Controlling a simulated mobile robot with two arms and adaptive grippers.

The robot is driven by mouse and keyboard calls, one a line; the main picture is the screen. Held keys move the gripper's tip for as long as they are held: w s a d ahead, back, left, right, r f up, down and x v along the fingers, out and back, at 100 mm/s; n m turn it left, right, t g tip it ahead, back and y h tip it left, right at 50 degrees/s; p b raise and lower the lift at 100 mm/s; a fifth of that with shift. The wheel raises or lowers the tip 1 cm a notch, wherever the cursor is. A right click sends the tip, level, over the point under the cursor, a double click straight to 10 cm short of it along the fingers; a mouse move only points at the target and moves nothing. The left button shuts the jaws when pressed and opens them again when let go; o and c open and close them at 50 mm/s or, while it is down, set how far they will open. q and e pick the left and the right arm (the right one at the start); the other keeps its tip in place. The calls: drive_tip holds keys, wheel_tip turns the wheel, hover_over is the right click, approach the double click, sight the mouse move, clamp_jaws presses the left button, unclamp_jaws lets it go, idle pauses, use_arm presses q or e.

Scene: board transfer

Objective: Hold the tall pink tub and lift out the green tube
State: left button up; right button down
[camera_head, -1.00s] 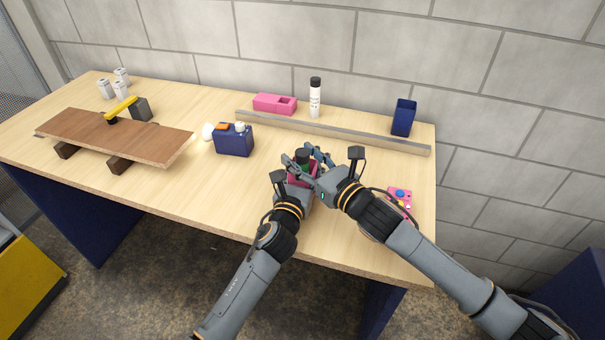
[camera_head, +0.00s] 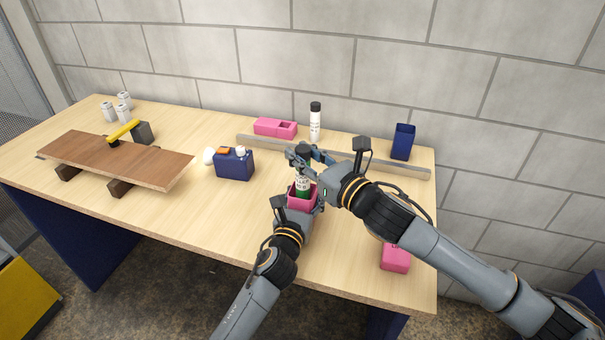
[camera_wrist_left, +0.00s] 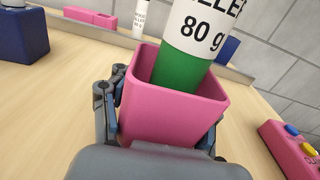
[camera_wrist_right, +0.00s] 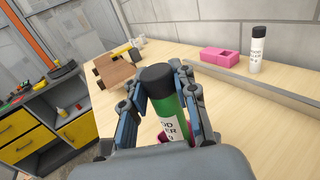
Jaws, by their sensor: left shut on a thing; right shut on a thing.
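The tall pink tub (camera_head: 298,202) stands near the front of the bench, and it fills the middle of the left wrist view (camera_wrist_left: 172,112). My left gripper (camera_head: 300,203) is shut on the tub, with a finger on either side. The green tube (camera_head: 303,183) has a white label and a black cap. My right gripper (camera_head: 303,156) is shut on it near the cap. The tube is raised, with its green lower end still inside the tub mouth in the left wrist view (camera_wrist_left: 180,70). Its bottom is hidden by the tub wall.
A pink box (camera_head: 395,258) lies right of the tub, under my right arm. A grey rail (camera_head: 255,143) runs behind, with a white tube (camera_head: 315,122), a pink block (camera_head: 275,127) and a blue cup (camera_head: 403,142) near it. A blue container (camera_head: 235,164) stands left.

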drive_tip(key=shift+r, duration=1.25)
use_arm(q)
drive_tip(key=o, duration=1.3)
drive_tip(key=shift+o, duration=0.2)
